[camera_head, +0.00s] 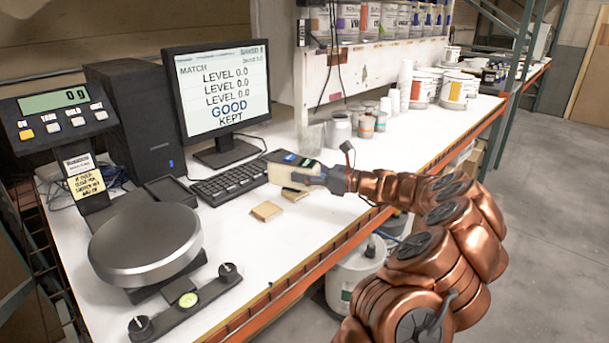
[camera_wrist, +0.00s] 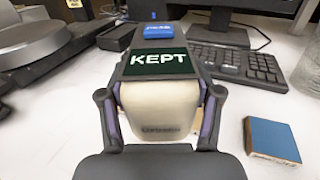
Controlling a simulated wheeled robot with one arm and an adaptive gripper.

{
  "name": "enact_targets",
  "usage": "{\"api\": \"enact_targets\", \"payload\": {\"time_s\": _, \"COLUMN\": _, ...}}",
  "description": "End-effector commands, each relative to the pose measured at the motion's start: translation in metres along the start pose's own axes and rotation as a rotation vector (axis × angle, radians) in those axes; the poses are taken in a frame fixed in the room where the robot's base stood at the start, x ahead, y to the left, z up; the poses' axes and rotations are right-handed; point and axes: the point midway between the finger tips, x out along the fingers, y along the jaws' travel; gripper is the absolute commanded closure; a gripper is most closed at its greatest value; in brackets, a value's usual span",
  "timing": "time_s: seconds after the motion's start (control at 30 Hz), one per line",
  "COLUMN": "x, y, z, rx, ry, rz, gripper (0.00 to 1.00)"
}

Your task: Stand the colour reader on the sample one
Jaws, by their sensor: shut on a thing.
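The colour reader (camera_head: 290,172) is a cream body with a dark screen and a blue part at its far end. In the wrist view its screen reads KEPT (camera_wrist: 160,64). My gripper (camera_head: 312,180) is shut on its sides, with one finger on each side in the wrist view (camera_wrist: 160,108). A flat tan block (camera_head: 266,210) lies on the table just in front of the reader, and another (camera_head: 294,194) lies partly hidden beneath it. The wrist view shows a blue-topped block (camera_wrist: 272,140) to the right of the reader. I cannot tell whether the reader touches anything below.
The keyboard (camera_head: 228,182) lies just left of the reader, with the monitor (camera_head: 222,92) behind showing GOOD and KEPT. A round-topped scale (camera_head: 145,245) stands at the left. Cups and cans (camera_head: 340,128) stand behind. The white table (camera_head: 250,250) is clear towards its front edge.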

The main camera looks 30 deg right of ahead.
Motion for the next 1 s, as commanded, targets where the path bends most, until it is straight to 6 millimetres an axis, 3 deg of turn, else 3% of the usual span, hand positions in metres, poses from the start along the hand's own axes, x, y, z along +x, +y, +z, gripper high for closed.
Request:
{"api": "enact_targets", "payload": {"time_s": 0.4, "x": 0.016, "y": -0.037, "z": -0.004, "rx": -0.001, "ry": 0.0, "rz": -0.003, "gripper": 1.0}}
{"api": "enact_targets", "payload": {"time_s": 0.67, "x": 0.018, "y": -0.041, "z": -0.006, "rx": -0.001, "ry": -0.001, "rz": -0.001, "gripper": 1.0}}
{"api": "enact_targets", "payload": {"time_s": 1.0, "x": 0.018, "y": -0.041, "z": -0.038, "rx": 0.001, "ry": -0.001, "rz": -0.001, "gripper": 1.0}}
